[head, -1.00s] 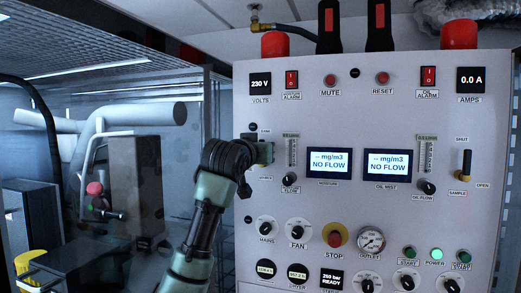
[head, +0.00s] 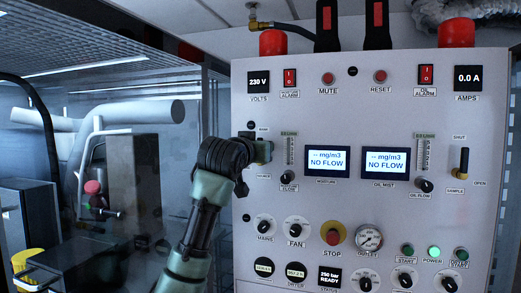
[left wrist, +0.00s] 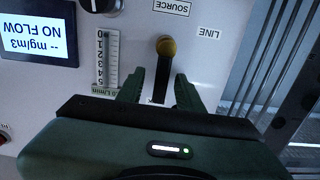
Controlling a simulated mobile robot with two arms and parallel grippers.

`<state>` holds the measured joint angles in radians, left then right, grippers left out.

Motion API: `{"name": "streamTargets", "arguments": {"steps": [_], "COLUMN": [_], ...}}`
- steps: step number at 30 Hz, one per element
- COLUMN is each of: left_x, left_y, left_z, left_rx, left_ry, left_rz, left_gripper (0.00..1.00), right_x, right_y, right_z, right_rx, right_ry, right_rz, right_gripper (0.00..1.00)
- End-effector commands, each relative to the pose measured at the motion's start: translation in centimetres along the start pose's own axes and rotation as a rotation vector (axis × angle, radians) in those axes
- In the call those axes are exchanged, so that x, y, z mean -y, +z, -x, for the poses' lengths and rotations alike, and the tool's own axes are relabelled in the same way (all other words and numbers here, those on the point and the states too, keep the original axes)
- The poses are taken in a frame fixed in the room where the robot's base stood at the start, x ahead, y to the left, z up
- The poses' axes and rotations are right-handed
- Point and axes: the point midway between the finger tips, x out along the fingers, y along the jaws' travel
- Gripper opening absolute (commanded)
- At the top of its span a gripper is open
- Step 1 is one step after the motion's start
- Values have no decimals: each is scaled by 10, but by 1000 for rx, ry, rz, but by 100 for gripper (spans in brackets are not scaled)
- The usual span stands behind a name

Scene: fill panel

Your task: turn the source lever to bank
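The source lever (left wrist: 163,68), a black shaft with a yellow knob, shows in the left wrist view, which sees the panel upside down. The knob lies toward the SOURCE label, and a LINE label is to the right. My left gripper (left wrist: 159,84) is open, with one green finger on each side of the shaft and visible gaps between. The lever's base is hidden behind the gripper body. In the head view my left gripper (head: 262,152) is at the panel's left side, just below the BANK label, and covers the lever. My right gripper is not in view.
The white panel (head: 400,215) carries flow gauges, two NO FLOW displays (head: 327,162), knobs and a red STOP button (head: 333,234). A flow gauge (left wrist: 105,60) stands close beside the lever. Another lever (head: 463,163) is at the panel's right. Pipes and equipment stand left.

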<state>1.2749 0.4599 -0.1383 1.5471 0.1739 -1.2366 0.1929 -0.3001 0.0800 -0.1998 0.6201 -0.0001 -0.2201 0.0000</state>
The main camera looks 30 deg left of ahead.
Motion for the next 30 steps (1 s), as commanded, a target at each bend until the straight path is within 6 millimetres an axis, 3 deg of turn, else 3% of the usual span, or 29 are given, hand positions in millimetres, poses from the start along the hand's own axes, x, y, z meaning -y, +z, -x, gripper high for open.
{"name": "streamTargets", "arguments": {"steps": [6, 13, 30], "left_x": [0, 0, 0], "left_y": [5, 3, 1], "left_z": [36, 67, 72], "left_rx": [-6, -3, 1], "left_ry": [0, 0, 0], "left_rz": [0, -1, -1], "left_gripper": [36, 36, 36], "right_x": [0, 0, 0], "right_y": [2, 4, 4], "right_z": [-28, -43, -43], "right_rx": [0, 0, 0], "right_ry": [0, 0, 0], "right_rz": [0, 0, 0], "right_gripper": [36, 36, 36]}}
